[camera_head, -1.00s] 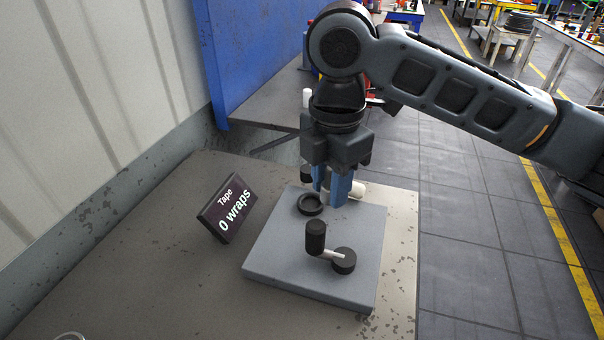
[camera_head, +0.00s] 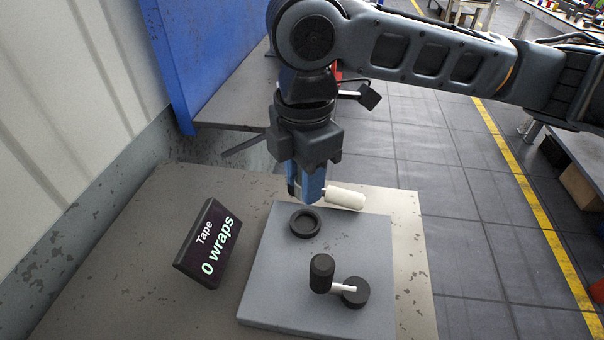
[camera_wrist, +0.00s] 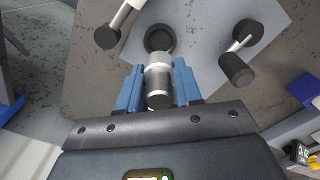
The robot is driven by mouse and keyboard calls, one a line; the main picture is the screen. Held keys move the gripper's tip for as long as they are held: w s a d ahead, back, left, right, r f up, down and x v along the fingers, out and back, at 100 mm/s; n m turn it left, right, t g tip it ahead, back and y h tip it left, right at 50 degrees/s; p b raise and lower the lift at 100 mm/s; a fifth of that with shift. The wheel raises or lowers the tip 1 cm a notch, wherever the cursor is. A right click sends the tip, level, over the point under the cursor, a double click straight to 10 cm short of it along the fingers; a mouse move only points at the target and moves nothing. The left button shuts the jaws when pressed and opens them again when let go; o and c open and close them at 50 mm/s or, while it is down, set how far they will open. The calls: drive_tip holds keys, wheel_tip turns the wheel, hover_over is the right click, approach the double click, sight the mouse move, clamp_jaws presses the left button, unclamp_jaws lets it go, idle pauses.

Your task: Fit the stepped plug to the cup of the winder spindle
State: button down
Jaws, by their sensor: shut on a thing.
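My gripper (camera_head: 308,195) points down just behind the cup in the head view. In the wrist view, its blue fingers (camera_wrist: 157,70) are shut on the stepped plug (camera_wrist: 158,62), a cylinder with silver and dark sections. The fingers hide the plug in the head view. The cup of the winder spindle (camera_head: 305,222) is a dark open ring on the grey plate (camera_head: 275,285). It also shows in the wrist view (camera_wrist: 160,36), beyond the plug's silver end and partly covered by it. The head view shows the fingertips above the plate; the exact gap between plug and cup is unclear.
A crank with a black grip (camera_head: 321,270) and hub (camera_head: 355,292) stands on the plate near the cup. A sign reading "Tape 0 wraps" (camera_head: 208,245) stands left of the plate.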

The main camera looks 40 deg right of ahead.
drive_tip(key=b, duration=0.4)
hover_over(304, 224)
drive_tip(key=shift+f, duration=2.75)
drive_tip(key=shift+f+b, duration=0.45)
drive_tip(key=shift+f, duration=0.5)
drive_tip(key=c, duration=0.7)
unclamp_jaws()
drive_tip(key=shift+r, duration=3.9)
